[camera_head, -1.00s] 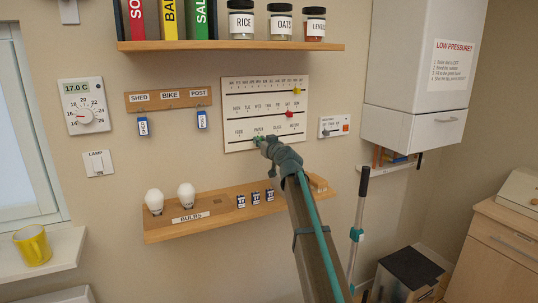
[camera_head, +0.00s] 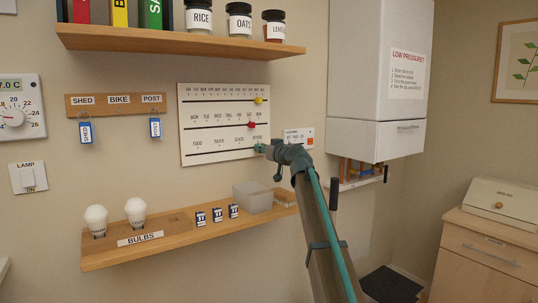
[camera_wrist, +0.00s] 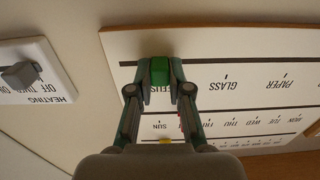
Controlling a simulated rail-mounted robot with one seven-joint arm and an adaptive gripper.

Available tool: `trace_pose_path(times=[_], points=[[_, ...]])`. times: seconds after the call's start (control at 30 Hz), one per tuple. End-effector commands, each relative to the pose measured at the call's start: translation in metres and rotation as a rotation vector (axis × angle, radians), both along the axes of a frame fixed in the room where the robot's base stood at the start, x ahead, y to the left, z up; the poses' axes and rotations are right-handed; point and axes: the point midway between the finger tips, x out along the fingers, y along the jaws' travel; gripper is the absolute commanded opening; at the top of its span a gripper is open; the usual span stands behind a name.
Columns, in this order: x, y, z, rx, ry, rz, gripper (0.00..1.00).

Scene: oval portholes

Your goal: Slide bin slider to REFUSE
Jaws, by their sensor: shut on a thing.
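The white slider board (camera_head: 190,130) hangs on the wall with three black tracks. The bottom track is labelled FOOD, PAPER, GLASS and REFUSE. The green bin slider (camera_wrist: 160,71) is on that track, at the REFUSE label near its right end in the head view. My gripper (camera_head: 263,149) is shut on the green slider, one finger on each side in the wrist view. The fingers partly cover the REFUSE label there. The yellow slider (camera_head: 259,101) and red slider (camera_head: 251,125) sit on the upper tracks, clear of my gripper in the head view.
The heating switch panel (camera_head: 298,138) is close to the right of the board. A wooden shelf (camera_head: 100,259) with bulbs, small boxes and a clear container (camera_head: 252,197) lies below. A jar shelf (camera_head: 90,38) is above. A white boiler (camera_head: 376,70) stands out at right.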

Motion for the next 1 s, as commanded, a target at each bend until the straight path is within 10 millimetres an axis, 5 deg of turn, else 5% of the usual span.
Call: trace_pose_path(times=[0.33, 0.37, 0.5, 1.0], points=[[0.0023, -0.0021, 0.0011, -0.001, -0.002, -0.004, 0.00], [0.0024, -0.0022, 0.0012, -0.002, -0.002, -0.005, 0.20], [0.0023, -0.0019, 0.0011, -0.001, -0.002, -0.004, 0.43], [-0.0074, -0.0061, 0.0001, 0.000, -0.001, -0.002, 0.44]])
